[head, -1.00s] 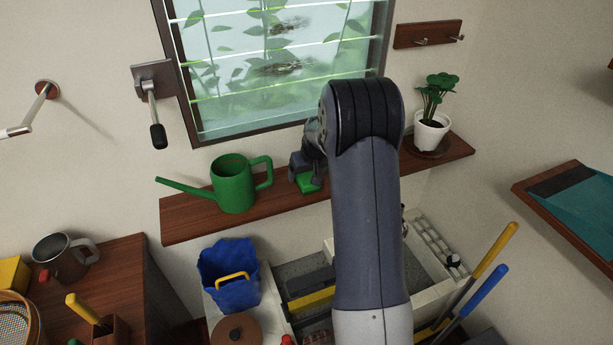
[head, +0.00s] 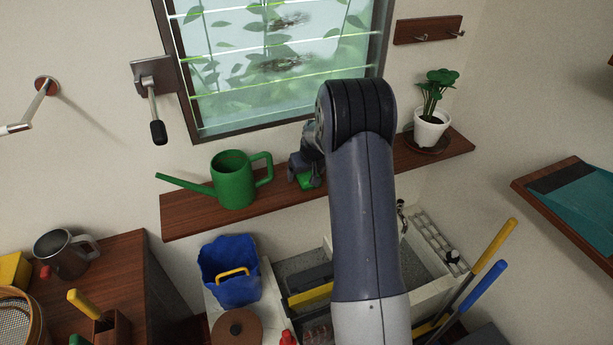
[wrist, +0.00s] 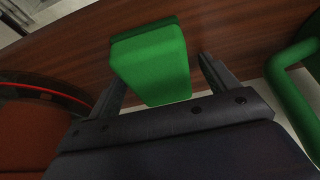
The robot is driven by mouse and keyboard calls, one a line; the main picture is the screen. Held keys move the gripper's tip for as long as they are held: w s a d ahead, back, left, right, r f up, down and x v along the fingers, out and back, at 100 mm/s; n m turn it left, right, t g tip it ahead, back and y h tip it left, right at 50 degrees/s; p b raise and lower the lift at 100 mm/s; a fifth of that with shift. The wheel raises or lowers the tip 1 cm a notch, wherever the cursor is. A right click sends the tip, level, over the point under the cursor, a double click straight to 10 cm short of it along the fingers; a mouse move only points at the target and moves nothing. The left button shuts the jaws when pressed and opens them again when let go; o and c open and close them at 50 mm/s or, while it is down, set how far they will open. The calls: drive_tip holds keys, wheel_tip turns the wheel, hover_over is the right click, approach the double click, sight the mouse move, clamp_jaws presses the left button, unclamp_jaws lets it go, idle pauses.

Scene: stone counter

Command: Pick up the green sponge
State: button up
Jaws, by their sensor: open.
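The green sponge (wrist: 152,62) lies on the brown wooden shelf (wrist: 232,30) in the wrist view. It shows between the two open fingers of my gripper (wrist: 160,72), with a gap on each side. In the head view my gripper (head: 305,172) is over the shelf (head: 330,187), right of the green watering can. Only a small green part of the sponge (head: 305,183) shows there, below the gripper; my arm and gripper hide the rest. I cannot tell whether the fingers touch the sponge.
The green watering can (head: 234,185) stands close left of the gripper; its handle (wrist: 292,85) shows at the right in the wrist view. A potted plant (head: 431,128) stands on the shelf's right end. A louvred window (head: 275,65) is above. A blue bucket (head: 230,275) is below.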

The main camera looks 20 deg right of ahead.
drive_tip(key=c, duration=1.1)
drive_tip(key=shift+o, duration=0.2)
drive_tip(key=shift+r+p, duration=0.25)
drive_tip(key=shift+p, duration=0.2)
wheel_tip(320, 180, up, 10)
drive_tip(key=shift+f+b, duration=0.1)
drive_tip(key=shift+b, duration=1.15)
drive_tip(key=o, duration=0.4)
drive_tip(key=c, duration=0.3)
